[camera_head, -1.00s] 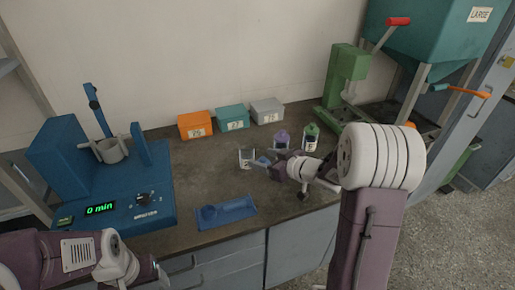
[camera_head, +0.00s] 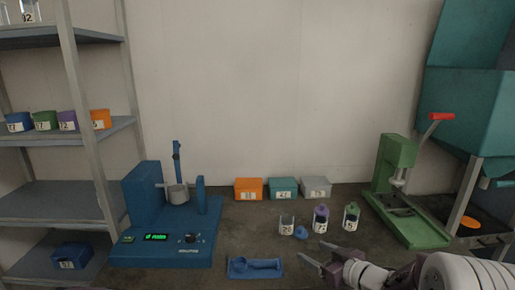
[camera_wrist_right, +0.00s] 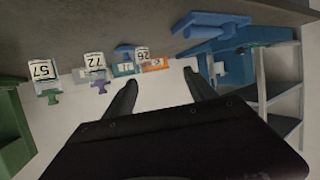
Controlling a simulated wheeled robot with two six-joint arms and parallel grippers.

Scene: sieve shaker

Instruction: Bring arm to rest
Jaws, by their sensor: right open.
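My right gripper (camera_head: 318,257) reaches in from the lower right of the head view, low over the front of the bench. Its two fingers are spread with nothing between them, and they also show apart and empty in the right wrist view (camera_wrist_right: 160,95). My left gripper is not in the head view. The right wrist view is turned upside down, with the bench along its top.
A blue shaker (camera_head: 165,240) stands left on the bench (camera_head: 235,222). A blue tray (camera_head: 255,268) lies in front; a green press (camera_head: 400,190) stands right.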

